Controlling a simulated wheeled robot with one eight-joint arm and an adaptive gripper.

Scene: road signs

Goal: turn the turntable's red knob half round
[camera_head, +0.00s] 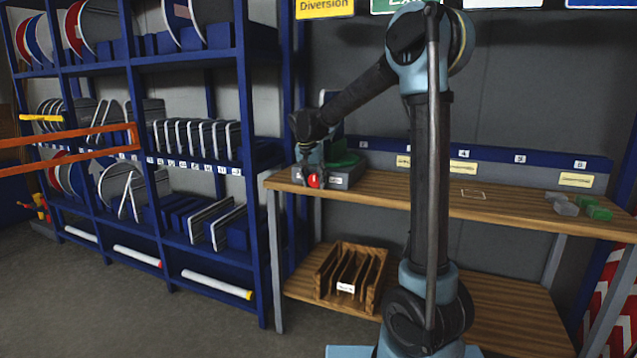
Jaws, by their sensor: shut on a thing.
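The turntable (343,180) is a grey base with a green top at the left end of the wooden workbench (400,192). Its red knob (315,181) shows at the front left of the base. My gripper (312,178) reaches down to the knob from above and is shut on it. The fingers are small and dark in this view, and part of the knob is hidden by them.
A blue rack (248,120) with several signs stands left of the bench. A wooden slotted box (374,275) is on the lower shelf. Grey and green blocks (594,207) lie at the bench's right end. The bench middle is mostly clear.

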